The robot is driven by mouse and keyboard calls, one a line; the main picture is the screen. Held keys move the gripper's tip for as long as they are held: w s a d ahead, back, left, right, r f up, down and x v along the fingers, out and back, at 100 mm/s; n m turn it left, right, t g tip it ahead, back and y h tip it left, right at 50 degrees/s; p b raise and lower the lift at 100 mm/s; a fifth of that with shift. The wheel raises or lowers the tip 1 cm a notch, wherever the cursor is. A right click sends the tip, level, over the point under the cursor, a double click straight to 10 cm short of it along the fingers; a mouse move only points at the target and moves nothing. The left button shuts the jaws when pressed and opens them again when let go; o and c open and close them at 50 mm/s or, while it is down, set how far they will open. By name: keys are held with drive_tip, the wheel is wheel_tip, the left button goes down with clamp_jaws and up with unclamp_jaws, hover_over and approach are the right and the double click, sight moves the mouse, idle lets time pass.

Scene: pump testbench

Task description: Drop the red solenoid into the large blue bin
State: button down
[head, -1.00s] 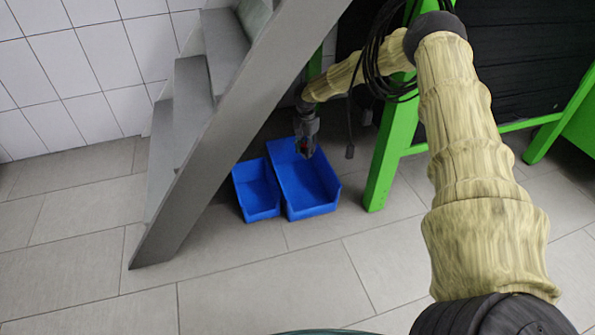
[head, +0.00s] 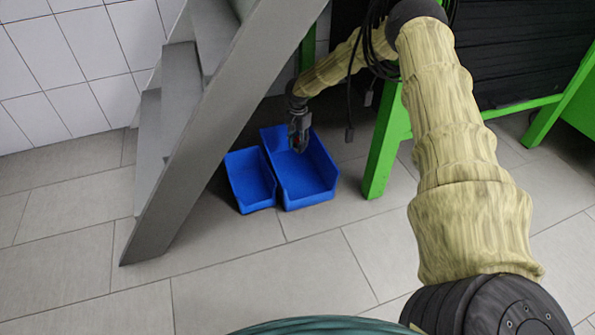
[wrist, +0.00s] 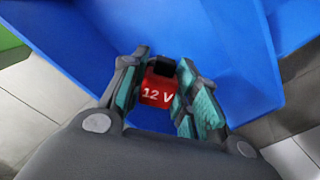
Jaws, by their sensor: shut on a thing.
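The red solenoid (wrist: 157,90), marked "12 V", sits between the teal-padded fingers of my gripper (wrist: 160,95) in the wrist view. My gripper is shut on it. The large blue bin (head: 312,190) stands on the floor, and its blue walls and floor (wrist: 235,50) fill much of the wrist view behind the solenoid. The exact height above the bin floor is hard to tell.
A smaller blue bin (head: 251,182) stands directly left of the large one. Grey stairs (head: 205,125) rise left of the bins. A green frame leg (head: 384,160) stands close on the right, with black cables (head: 349,110) hanging nearby. The tiled floor in front is clear.

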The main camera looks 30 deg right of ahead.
drive_tip(key=c, duration=1)
unclamp_jaws()
wheel_tip(320, 180, up, 12)
drive_tip(key=shift+f, duration=0.1)
idle(0.3)
